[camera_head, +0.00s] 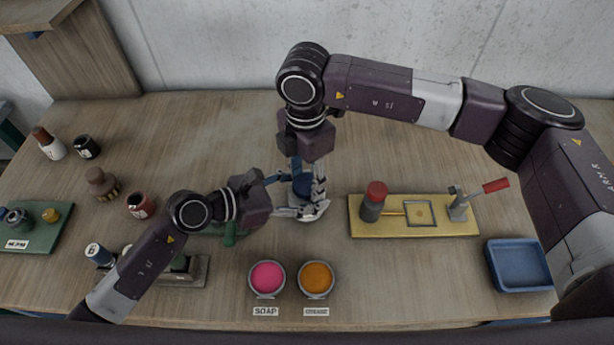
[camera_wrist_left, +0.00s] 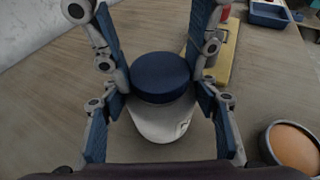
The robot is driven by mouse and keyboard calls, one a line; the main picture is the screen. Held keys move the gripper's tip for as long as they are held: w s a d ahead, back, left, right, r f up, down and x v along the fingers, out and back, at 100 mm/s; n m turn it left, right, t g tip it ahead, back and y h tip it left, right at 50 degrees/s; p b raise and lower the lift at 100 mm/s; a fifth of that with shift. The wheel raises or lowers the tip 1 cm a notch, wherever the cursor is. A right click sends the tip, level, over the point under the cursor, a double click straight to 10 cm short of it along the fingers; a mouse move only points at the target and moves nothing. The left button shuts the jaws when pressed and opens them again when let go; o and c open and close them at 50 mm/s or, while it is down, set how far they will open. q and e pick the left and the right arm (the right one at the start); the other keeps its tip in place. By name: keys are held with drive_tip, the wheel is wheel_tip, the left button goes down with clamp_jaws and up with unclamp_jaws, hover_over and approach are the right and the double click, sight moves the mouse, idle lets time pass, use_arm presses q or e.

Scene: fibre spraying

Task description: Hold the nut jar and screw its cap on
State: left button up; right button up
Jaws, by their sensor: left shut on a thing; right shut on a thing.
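The nut jar (camera_wrist_left: 158,122) is pale, with a small label, and shows in the left wrist view between my left gripper's fingers. Its dark blue cap (camera_wrist_left: 160,72) sits at the jar's mouth; I cannot tell how tightly. My left gripper (camera_head: 298,208) comes from the left and is shut on the jar. My right gripper (camera_head: 304,188) reaches down from above and is shut on the cap, its fingers on both sides of it. In the head view the grippers hide most of the jar.
A yellow board (camera_head: 360,229) with a red-topped bottle and a red-handled lever lies to the right. A blue tray (camera_head: 520,268) is beyond it. Pink (camera_head: 267,278) and orange (camera_head: 316,278) cups stand in front. Several bottles and a green board (camera_head: 40,240) are at left.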

drive_tip(key=shift+s+f, duration=0.1)
drive_tip(key=shift+f, duration=0.3)
drive_tip(key=o, duration=0.7)
drive_tip(key=shift+a, duration=0.15)
drive_tip(key=shift+r, duration=2.15)
drive_tip(key=c, duration=1)
drive_tip(key=shift+r, duration=0.1)
drive_tip(key=shift+r, duration=1.95)
